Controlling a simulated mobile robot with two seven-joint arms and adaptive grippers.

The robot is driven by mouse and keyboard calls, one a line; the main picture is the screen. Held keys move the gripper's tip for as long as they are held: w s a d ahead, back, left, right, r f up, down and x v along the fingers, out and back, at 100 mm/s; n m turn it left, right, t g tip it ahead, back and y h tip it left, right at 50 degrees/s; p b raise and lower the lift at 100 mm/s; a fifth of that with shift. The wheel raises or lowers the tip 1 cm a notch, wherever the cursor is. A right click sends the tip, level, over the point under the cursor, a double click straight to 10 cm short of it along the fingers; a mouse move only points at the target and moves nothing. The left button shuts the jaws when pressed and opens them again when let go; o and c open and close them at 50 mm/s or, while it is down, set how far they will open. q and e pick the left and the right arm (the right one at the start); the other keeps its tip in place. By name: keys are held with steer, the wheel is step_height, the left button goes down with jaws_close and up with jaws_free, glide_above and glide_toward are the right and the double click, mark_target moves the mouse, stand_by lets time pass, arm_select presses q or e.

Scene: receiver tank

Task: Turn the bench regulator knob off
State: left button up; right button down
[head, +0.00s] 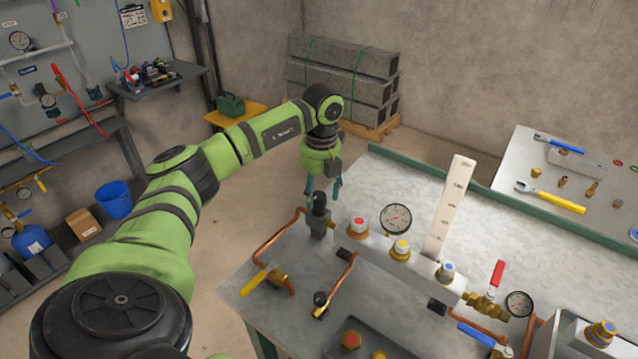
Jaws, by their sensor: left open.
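The bench regulator, a dark block with a black knob (319,200) on top, stands at the left end of the pipework on the metal bench (250,312). Copper pipes run beside it. My left gripper (324,189) points down just above and behind the knob, its two teal fingers open and spread. In the picture the fingertips sit around the knob's top edge. I cannot tell whether they touch it. The knob's turned position does not show. My right gripper is not in view.
The bench behind the manifold is mostly clear.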

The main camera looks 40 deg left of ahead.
mark_target(321, 194)
arm_select(q)
step_height(321, 194, up, 11)
steer(key=shift+w+d+r, duration=0.15)
steer(key=shift+w+r, duration=0.05)
steer(key=shift+w, duration=0.05)
stand_by(0.5)
